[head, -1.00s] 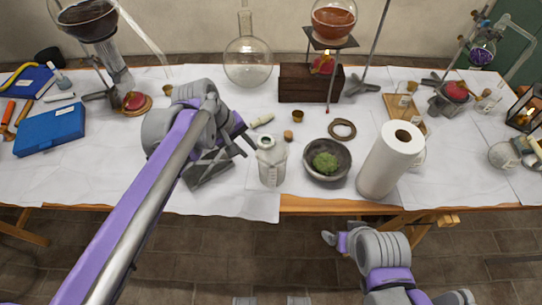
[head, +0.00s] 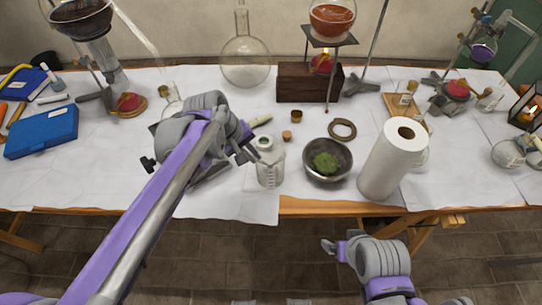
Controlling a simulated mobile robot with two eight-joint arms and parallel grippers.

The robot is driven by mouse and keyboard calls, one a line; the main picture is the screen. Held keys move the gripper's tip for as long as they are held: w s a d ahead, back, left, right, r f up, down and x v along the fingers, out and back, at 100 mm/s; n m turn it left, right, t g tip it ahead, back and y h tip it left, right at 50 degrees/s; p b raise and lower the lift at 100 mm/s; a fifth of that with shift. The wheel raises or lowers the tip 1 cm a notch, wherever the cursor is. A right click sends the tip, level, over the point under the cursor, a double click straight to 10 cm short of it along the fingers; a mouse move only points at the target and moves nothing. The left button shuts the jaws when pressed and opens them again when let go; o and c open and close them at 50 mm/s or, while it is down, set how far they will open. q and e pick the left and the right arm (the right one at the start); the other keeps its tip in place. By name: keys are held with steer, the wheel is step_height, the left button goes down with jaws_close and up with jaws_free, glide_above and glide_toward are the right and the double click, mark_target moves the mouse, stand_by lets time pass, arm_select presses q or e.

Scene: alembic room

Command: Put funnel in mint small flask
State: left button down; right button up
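I cannot make out a funnel for certain. No flask shows a clear mint colour. A small clear flask (head: 172,103) stands behind my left arm, partly hidden by it. A pale glass bottle (head: 270,170) with an open neck stands upright near the table's front edge. My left gripper (head: 249,148) is just left of the bottle's neck, its dark fingers apart and nothing seen between them. Whether it touches the bottle is unclear. My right gripper (head: 329,248) is low in front of the table over the floor; its finger opening is too small to judge.
A bowl with green matter (head: 327,170) and a paper roll (head: 392,165) stand right of the bottle. A blue case (head: 42,132) is at left. The cloth's front left is free.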

arm_select(q)
steer(key=shift+r, duration=0.15)
step_height(320, 180, up, 12)
steer(key=p, duration=0.8)
stand_by(0.9)
